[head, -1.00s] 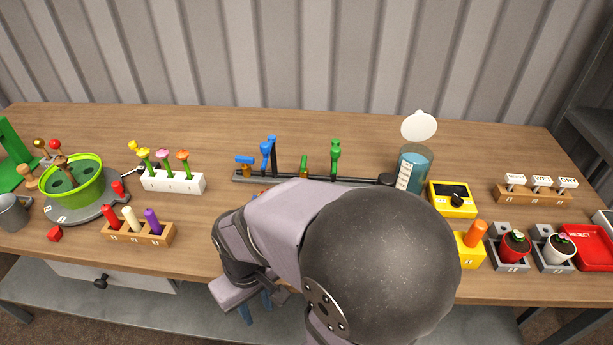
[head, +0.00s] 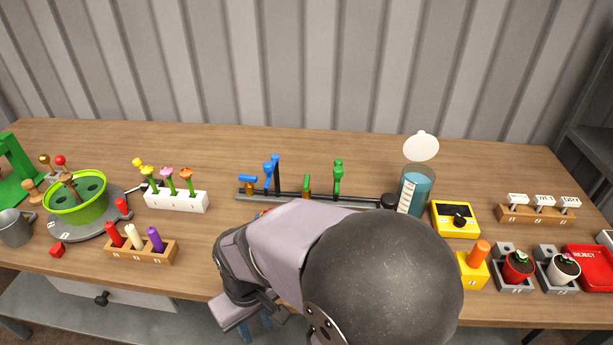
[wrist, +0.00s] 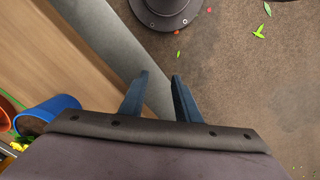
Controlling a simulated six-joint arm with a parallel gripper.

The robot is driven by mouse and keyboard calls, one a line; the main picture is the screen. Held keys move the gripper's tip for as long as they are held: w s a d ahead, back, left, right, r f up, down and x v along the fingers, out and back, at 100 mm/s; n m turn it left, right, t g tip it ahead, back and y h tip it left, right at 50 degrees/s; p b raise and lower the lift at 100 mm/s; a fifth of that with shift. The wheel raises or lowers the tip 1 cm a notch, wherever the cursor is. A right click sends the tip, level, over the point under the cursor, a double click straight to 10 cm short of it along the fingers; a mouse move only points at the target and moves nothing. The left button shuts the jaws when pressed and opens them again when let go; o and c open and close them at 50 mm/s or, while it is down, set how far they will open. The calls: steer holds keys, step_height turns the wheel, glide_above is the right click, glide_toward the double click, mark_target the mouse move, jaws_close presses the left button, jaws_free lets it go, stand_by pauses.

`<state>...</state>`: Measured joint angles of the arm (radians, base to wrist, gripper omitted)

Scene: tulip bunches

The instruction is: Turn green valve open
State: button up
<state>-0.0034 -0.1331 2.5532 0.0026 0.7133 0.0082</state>
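The green valve (head: 307,186) is a small green handle on a brass-coloured body, on a dark rail (head: 360,201) near the middle of the table. Its handle looks upright and narrow from here. A taller green spout (head: 338,176) stands just right of it. My gripper (wrist: 158,85) is open and empty in the wrist view, pointing down past the table's front edge over the floor. In the head view my arm hides most of it. It is well in front of the rail and apart from the valve.
A blue valve (head: 247,180) and blue spout (head: 270,173) share the rail. A beaker of blue liquid (head: 416,190) stands at its right end. A flower block (head: 176,201) is left. A blue cup (wrist: 48,111) shows in the wrist view. The table behind the rail is clear.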

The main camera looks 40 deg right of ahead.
steer(key=w+a+r+m+t+p, duration=0.1)
steer(key=w+r+p, duration=0.3)
steer(key=r+p, duration=0.15)
steer(key=w+r+m+t+p, duration=0.1)
steer(key=w+r+p, duration=0.25)
steer(key=r, duration=0.25)
steer(key=w+d+r+m+p, duration=0.6)
steer(key=w+d+r+p, duration=0.4)
steer(key=w+r, duration=0.15)
steer(key=m+g, duration=0.1)
steer(key=g, duration=0.1)
glide_above(306, 180)
steer(key=f, duration=0.5)
steer(key=shift+w+a+f, duration=0.15)
steer(key=shift+a+f, duration=0.05)
steer(key=shift+s+d+f, duration=0.2)
steer(key=shift+d, duration=0.05)
steer(key=shift+f+p, duration=1.1)
steer(key=shift+f, duration=2.55)
